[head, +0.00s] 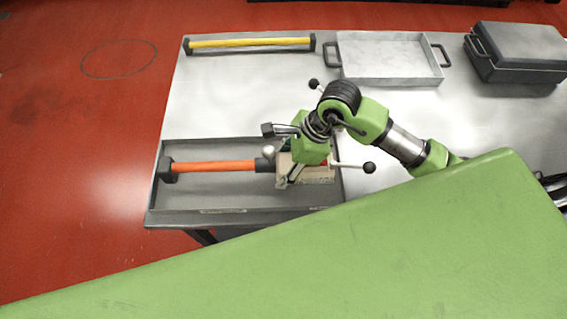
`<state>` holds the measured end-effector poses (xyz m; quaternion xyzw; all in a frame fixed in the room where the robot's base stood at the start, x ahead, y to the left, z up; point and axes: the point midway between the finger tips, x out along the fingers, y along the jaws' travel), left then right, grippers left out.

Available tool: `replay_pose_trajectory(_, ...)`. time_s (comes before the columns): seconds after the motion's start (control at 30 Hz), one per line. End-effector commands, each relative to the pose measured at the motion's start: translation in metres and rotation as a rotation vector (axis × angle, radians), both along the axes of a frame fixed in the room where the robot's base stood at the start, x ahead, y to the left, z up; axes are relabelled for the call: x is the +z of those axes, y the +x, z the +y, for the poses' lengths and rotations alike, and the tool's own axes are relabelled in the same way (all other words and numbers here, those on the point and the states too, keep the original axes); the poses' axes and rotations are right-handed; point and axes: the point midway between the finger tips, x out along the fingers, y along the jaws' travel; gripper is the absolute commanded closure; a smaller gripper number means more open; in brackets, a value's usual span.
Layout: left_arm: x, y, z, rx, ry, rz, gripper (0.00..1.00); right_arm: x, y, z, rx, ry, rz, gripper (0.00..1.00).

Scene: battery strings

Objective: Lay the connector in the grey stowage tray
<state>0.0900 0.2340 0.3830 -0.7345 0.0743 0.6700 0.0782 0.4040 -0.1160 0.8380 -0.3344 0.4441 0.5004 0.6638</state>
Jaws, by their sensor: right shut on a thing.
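My right gripper (293,174) reaches in from the right, pointing down over the right end of the grey stowage tray (215,200). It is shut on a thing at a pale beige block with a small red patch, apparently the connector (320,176). The gripper hides much of this block. I cannot tell whether it touches the tray floor. An orange bar (213,167) with dark ends lies along the tray, its right end close beside the gripper. My left gripper is not in view.
A yellow bar (250,43) with dark ends lies at the table's back left. A pale tray with two handles (388,72) stands at the back, and a dark grey lidded case (515,50) at the back right. The metal table (225,95) is clear between the bars.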

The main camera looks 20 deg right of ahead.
Motion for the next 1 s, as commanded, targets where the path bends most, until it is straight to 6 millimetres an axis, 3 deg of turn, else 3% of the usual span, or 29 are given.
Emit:
replay_pose_trajectory(0.17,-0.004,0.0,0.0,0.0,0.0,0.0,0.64,-0.002,0.001,0.0,0.0,0.003,-0.004,0.97)
replay_pose_trajectory(0.2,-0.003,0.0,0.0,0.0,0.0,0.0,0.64,-0.002,0.0,0.0,-0.001,0.0,0.0,0.4)
replay_pose_trajectory(0.23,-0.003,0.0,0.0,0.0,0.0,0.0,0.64,-0.002,0.0,0.0,-0.001,-0.001,0.001,0.34)
replay_pose_trajectory(0.67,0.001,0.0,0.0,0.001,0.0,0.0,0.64,0.003,0.0,-0.001,0.0,0.0,-0.001,0.34)
replay_pose_trajectory(0.77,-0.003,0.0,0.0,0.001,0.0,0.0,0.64,0.014,0.0,-0.007,-0.002,-0.001,-0.004,0.34)
replay_pose_trajectory(1.0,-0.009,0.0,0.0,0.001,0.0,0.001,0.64,0.062,-0.005,-0.026,0.0,-0.004,-0.007,0.34)
